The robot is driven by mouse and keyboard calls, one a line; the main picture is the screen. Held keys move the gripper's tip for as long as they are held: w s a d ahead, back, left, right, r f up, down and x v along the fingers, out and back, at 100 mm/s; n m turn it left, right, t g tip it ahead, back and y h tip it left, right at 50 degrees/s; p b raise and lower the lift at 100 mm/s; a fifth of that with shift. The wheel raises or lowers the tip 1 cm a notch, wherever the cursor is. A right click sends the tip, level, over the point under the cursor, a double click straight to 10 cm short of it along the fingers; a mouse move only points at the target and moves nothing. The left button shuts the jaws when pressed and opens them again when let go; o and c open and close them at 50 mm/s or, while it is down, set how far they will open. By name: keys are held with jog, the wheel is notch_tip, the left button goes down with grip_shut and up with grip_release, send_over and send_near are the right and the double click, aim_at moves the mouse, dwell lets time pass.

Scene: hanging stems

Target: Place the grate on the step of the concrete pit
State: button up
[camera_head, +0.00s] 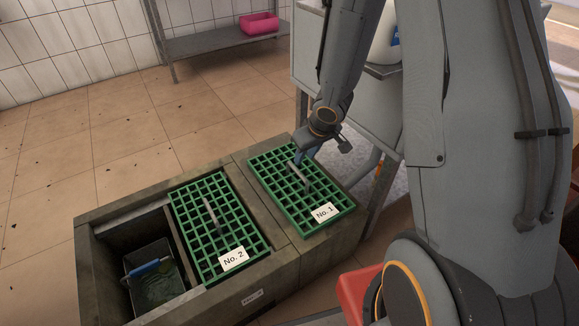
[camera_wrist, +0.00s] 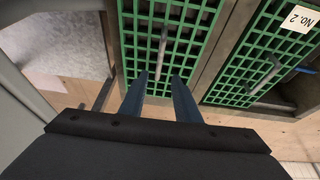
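Grate No. 1 (camera_head: 276,199) is a green lattice with a grey bar handle (camera_head: 301,176) and a white "No. 1" label. It lies flat at the right end of the concrete pit (camera_head: 290,262). Grate No. 2 (camera_head: 232,238), also green with a bar handle (camera_head: 212,215), lies to its left, over the middle part. The left part of the pit is uncovered, and a pale ledge (camera_head: 130,214) runs along its back. My gripper (camera_head: 306,156) is near the far end of No. 1's handle. In the wrist view its blue fingers (camera_wrist: 160,75) are apart, with that handle (camera_wrist: 163,45) showing between them; contact cannot be told.
A dark bin (camera_head: 155,287) with a blue-handled item (camera_head: 148,267) sits in the uncovered part. A grey metal stand (camera_head: 345,110) rises close behind the right end. A shelf with a pink tub (camera_head: 259,23) stands at the back. Tiled floor on the left is mostly clear.

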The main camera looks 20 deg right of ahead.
jog(key=s+a+r+g+h, duration=0.2)
jog(key=s+a+r, duration=0.9)
jog(key=s+r, duration=0.4)
jog(key=s+a+r+g, duration=0.1)
jog(key=s+a+r, duration=0.1)
jog(key=s, duration=0.4)
jog(key=s+a+r+n+g+y, duration=0.1)
jog(key=s+a+r, duration=0.2)
jog(key=s, duration=0.3)
jog(key=shift+s+a+n, duration=0.3)
jog(key=shift+a, duration=0.45)
